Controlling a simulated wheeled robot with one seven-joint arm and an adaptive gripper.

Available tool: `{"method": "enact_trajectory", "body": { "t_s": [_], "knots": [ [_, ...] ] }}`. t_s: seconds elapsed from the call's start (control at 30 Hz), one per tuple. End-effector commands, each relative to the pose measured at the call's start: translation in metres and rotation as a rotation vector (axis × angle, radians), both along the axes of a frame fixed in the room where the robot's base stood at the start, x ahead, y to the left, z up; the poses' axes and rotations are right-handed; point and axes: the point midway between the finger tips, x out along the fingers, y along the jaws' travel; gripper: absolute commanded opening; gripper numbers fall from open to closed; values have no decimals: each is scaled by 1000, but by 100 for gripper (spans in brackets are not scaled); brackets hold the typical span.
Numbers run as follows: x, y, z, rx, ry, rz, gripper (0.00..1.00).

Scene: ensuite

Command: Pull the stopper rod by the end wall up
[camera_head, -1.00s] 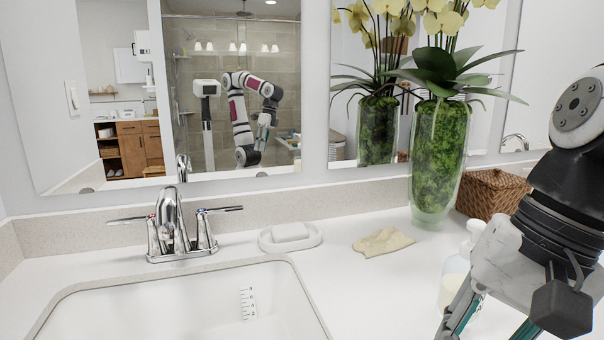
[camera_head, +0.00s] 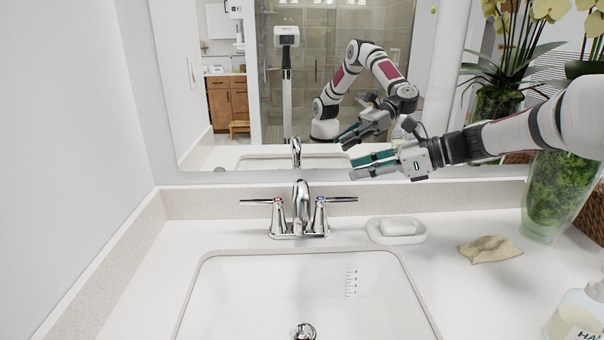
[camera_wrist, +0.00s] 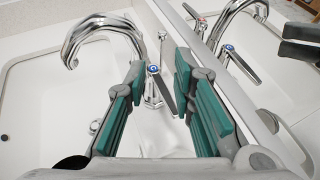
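The chrome faucet (camera_head: 301,205) stands behind the basin near the end wall, with a lever handle on each side, one marked red and one blue. The stopper rod is not clearly distinguishable. A slim chrome piece (camera_wrist: 163,37) shows beyond the blue-marked handle in the wrist view, but I cannot tell whether it is the rod. My gripper (camera_head: 352,169) is above and right of the faucet, close to the mirror, pointing left. In the wrist view my gripper (camera_wrist: 160,75) is open and empty, its teal-padded fingers apart. The blue-marked handle (camera_wrist: 153,69) appears between them. The drain stopper (camera_head: 303,331) sits in the basin.
The mirror (camera_head: 230,80) rises close behind my gripper. The backsplash (camera_head: 190,206) runs below it, and the end wall (camera_head: 70,130) is at left. A soap dish (camera_head: 397,238), a cloth (camera_head: 490,249), a vase (camera_head: 548,195) and a bottle (camera_head: 580,315) stand right of the faucet.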

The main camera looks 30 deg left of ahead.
Motion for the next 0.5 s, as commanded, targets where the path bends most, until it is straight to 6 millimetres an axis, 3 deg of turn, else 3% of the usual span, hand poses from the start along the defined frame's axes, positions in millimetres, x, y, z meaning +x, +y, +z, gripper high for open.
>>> {"method": "enact_trajectory", "body": {
  "t_s": [0.27, 0.5],
  "knots": [
    [-1, 26, -11, 11, 22, -7, 23],
    [-8, 68, -29, 10, 20, -6, 23]
  ]
}}
